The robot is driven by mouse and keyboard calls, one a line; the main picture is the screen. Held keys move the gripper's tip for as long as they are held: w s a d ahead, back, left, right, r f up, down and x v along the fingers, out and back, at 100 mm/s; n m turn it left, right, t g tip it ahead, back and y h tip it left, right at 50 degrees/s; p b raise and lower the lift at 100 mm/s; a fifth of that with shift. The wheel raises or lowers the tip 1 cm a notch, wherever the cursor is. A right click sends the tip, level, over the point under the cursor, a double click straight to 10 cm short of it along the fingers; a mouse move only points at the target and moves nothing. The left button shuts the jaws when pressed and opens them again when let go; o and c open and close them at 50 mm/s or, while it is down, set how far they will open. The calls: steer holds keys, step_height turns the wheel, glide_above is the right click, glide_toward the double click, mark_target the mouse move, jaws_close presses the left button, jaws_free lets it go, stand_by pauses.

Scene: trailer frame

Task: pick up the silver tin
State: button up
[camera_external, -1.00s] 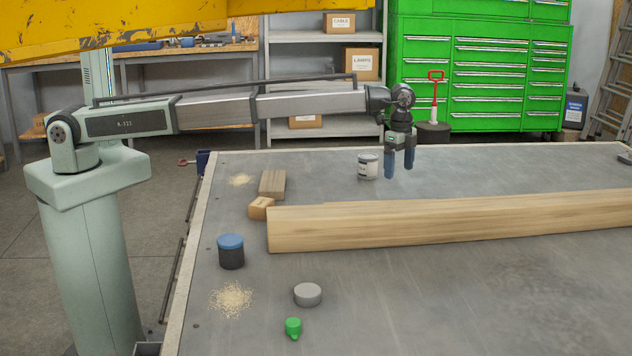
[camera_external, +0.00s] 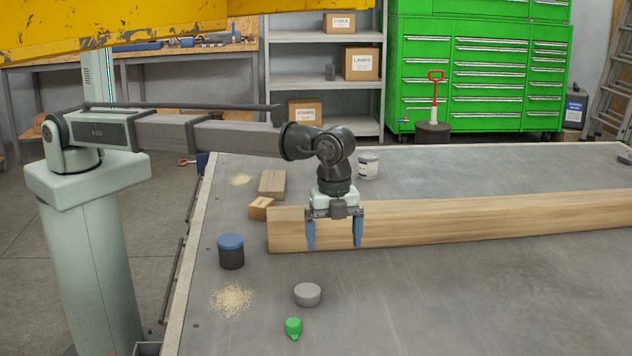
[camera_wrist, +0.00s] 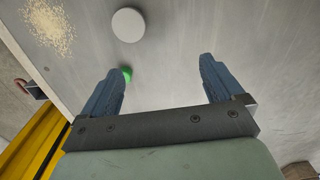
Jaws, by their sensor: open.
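The silver tin (camera_external: 307,294) is a low round grey tin lying flat on the table, in the front left part of the external view. In the wrist view the silver tin (camera_wrist: 128,25) is a pale disc at the top, beyond the fingertips and left of centre. My gripper (camera_external: 334,246) is open and empty, with its two blue fingers pointing down in front of the long timber beam. It is above and behind the tin, a little to the right. In the wrist view my gripper (camera_wrist: 162,66) shows both fingers wide apart with nothing between them.
A green cap (camera_external: 293,327) stands in front of the tin. A dark blue-lidded jar (camera_external: 231,252) and sawdust (camera_external: 231,299) are to its left. The long timber beam (camera_external: 440,224) lies behind. The table (camera_external: 480,300) is clear at front right.

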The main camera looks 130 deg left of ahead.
steer(key=s+d+m, duration=0.2)
steer(key=s+m, duration=0.1)
steer(key=s, duration=0.1)
steer(key=m, duration=0.7)
glide_above(307, 289)
steer(key=f, duration=0.6)
steer(key=w+f, duration=0.1)
steer(key=f, duration=0.2)
steer(key=shift+a, duration=0.1)
steer(key=shift+s+f, duration=0.25)
steer(key=shift+f, duration=1.05)
steer(key=shift+s+f, duration=0.2)
steer(key=shift+f, duration=1.1)
steer(key=c, duration=1.2)
